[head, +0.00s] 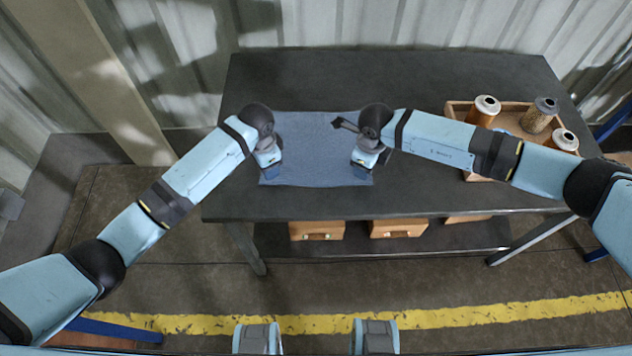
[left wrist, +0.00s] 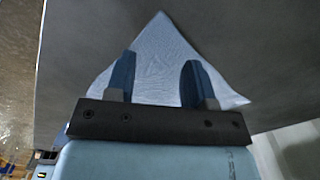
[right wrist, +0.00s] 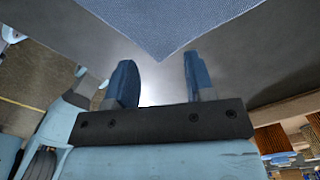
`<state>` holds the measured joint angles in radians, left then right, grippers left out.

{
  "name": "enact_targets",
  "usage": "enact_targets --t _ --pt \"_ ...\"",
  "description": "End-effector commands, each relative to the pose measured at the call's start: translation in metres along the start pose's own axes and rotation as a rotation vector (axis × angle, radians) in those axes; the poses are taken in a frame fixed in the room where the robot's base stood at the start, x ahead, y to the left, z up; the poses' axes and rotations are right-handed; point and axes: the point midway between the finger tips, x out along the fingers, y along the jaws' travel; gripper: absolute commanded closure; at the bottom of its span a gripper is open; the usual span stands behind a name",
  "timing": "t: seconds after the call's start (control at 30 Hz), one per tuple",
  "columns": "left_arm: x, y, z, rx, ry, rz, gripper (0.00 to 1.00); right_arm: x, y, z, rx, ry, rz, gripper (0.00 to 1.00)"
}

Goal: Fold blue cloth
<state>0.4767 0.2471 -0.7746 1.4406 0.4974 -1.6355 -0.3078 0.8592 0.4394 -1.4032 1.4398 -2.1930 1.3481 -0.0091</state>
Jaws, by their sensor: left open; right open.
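The blue cloth (head: 315,150) lies flat and spread out on the dark table (head: 420,80). My left gripper (head: 269,172) is open over the cloth's near left corner. In the left wrist view the cloth (left wrist: 160,60) shows as a corner between and beyond the open fingers. My right gripper (head: 361,172) is open at the cloth's near right corner. In the right wrist view the cloth's corner (right wrist: 165,30) points toward the gap between the open fingers. Neither gripper visibly holds cloth. Parts of the cloth's side edges are hidden by my arms in the head view.
A wooden tray (head: 456,108) with several filter cartridges (head: 483,110) stands on the table's right, partly behind my right arm. Wooden boxes (head: 317,231) sit on the lower shelf. The table's left and back areas are clear.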

Motion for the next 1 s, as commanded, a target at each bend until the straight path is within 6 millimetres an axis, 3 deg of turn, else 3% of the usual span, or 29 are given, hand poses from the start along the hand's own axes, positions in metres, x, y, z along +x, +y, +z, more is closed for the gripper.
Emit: enact_targets --t 0.1,0.3,0.77,1.0 --pt "0.018 0.001 0.0 0.0 -0.001 0.002 0.51 0.017 0.001 0.001 0.001 0.0 0.001 0.51" --pt "0.034 0.0 0.0 0.0 0.001 0.0 0.51 0.033 0.001 0.001 0.0 -0.002 0.001 0.51" --pt "0.041 0.0 0.0 0.0 0.002 0.0 0.51 0.041 0.001 0.001 0.0 -0.003 0.001 0.51" --pt "0.039 0.0 0.0 0.0 0.002 0.0 0.76 0.039 0.001 0.001 0.0 -0.003 0.002 0.76"
